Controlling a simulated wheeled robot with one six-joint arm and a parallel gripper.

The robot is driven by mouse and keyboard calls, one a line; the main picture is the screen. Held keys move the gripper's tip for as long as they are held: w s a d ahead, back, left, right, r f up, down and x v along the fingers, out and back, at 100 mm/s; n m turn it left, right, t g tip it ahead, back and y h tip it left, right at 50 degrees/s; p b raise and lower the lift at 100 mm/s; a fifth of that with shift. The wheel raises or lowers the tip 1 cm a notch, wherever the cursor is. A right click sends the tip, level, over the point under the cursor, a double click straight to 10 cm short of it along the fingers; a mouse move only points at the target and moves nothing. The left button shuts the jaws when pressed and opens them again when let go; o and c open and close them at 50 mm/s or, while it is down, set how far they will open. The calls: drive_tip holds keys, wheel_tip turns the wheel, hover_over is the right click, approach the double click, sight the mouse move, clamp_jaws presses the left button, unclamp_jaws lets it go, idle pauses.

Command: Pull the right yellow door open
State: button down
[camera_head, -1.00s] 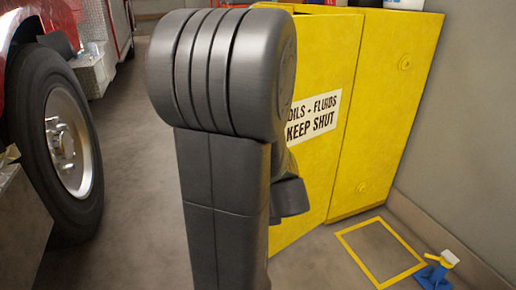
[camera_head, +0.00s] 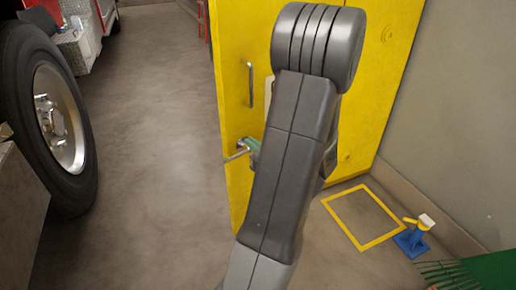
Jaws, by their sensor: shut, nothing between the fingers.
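The yellow cabinet's door (camera_head: 233,105) stands left of and behind my arm, with a dark vertical bar handle (camera_head: 250,84) near its left edge. A sliver of the white sign (camera_head: 268,92) shows beside my arm; the rest is hidden. My gripper (camera_head: 236,156) shows partly at the arm's left, low in front of the door and below the handle, apart from it in the picture. It is shut and empty. My arm hides much of the door, so I cannot tell how far it stands open or whether the gripper touches it.
The cabinet's side (camera_head: 385,80) is near the grey wall (camera_head: 455,130). A yellow floor outline (camera_head: 335,215), a blue stand (camera_head: 410,240) and a green rake-like thing (camera_head: 480,270) are at right. A truck wheel (camera_head: 50,125) is at left. The floor (camera_head: 150,150) between wheel and cabinet is clear.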

sight(229, 125)
drive_tip(key=b+x, duration=0.1)
drive_tip(key=x, duration=0.8)
drive_tip(key=shift+w+a, duration=0.25)
drive_tip(key=shift+w, duration=0.1)
drive_tip(key=x, duration=1.2)
drive_tip(key=shift+w+b, duration=0.3)
drive_tip(key=shift+w, duration=0.05)
drive_tip(key=shift+r, duration=0.1)
